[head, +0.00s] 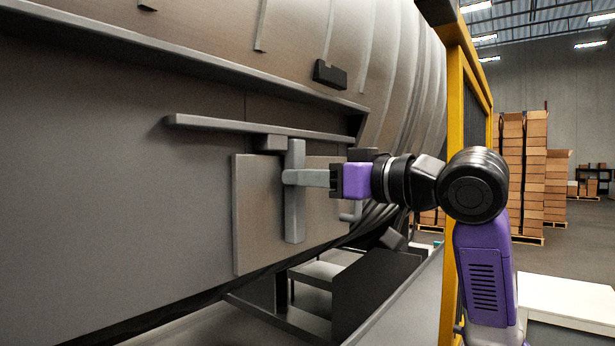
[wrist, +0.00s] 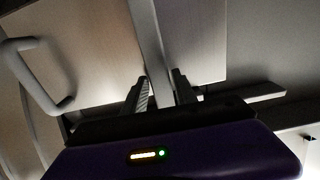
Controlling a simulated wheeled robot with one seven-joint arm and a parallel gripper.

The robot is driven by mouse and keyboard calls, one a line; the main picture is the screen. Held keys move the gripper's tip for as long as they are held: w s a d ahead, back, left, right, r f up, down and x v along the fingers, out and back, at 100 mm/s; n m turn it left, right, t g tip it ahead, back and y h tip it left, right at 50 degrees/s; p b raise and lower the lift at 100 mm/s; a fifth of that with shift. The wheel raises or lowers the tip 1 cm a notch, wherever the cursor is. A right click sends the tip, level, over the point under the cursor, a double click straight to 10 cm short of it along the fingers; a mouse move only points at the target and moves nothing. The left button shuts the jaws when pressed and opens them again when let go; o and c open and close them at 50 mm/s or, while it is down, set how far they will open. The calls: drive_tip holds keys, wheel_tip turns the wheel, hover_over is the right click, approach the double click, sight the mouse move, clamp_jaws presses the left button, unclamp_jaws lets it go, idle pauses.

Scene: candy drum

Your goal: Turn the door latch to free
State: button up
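The door panel (head: 258,220) is a flat pale plate on the side of the big drum. The door latch is a grey upright bar (head: 295,215) on the panel, with a lighter arm (head: 310,178) reaching sideways from it toward my gripper (head: 334,180). In the wrist view, the latch arm (wrist: 147,35) runs down between the two dark fingers of my gripper (wrist: 162,90). The fingers appear to be against both sides of it. The fingertips are small and dark. The upright bar is not clearly visible in the wrist view.
A long rail (head: 250,127) crosses above the panel. A curved handle (wrist: 36,85) stands out from the panel at the left of the wrist view. A yellow frame (head: 462,60) rises behind my arm. Stacked boxes (head: 522,165) stand far to the right.

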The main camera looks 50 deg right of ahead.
clamp_jaws()
idle(1.1)
